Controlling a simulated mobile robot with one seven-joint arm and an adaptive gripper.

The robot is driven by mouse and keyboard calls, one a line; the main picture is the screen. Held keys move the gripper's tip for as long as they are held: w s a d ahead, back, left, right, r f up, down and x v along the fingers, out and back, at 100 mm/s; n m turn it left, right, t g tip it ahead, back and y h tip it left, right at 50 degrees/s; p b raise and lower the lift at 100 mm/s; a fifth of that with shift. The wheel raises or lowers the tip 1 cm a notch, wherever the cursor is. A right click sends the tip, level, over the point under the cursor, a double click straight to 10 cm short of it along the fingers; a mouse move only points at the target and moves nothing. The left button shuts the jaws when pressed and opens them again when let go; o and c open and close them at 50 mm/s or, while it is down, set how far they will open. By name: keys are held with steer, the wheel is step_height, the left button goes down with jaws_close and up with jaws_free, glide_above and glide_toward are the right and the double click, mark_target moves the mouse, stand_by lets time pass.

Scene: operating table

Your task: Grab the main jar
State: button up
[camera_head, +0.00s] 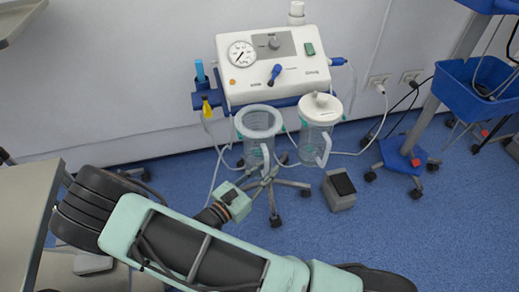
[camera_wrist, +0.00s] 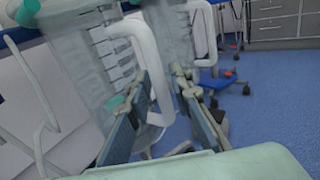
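Two clear jars with handles hang on the front of a white suction unit (camera_head: 275,66). The left jar (camera_head: 257,138) shows an open top in the head view. The right jar (camera_head: 319,122) has a white lid. The pictures do not show which one is the main jar. My gripper (camera_head: 268,174) is low beside the left jar's base. In the wrist view a near jar (camera_wrist: 85,65) fills the left, and its white handle (camera_wrist: 146,60) reaches down between the two spread fingers of my gripper (camera_wrist: 160,82). I cannot tell whether they touch it.
A wheeled stand with several legs (camera_head: 293,184) carries the unit. A grey pedal box (camera_head: 339,189) stands on the floor to its right. A blue bin cart (camera_head: 470,85) is at the right, and a table edge (camera_head: 28,205) is at the left. Hoses hang around the jars.

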jaws_close()
steer(key=shift+r, duration=0.15)
stand_by(0.4)
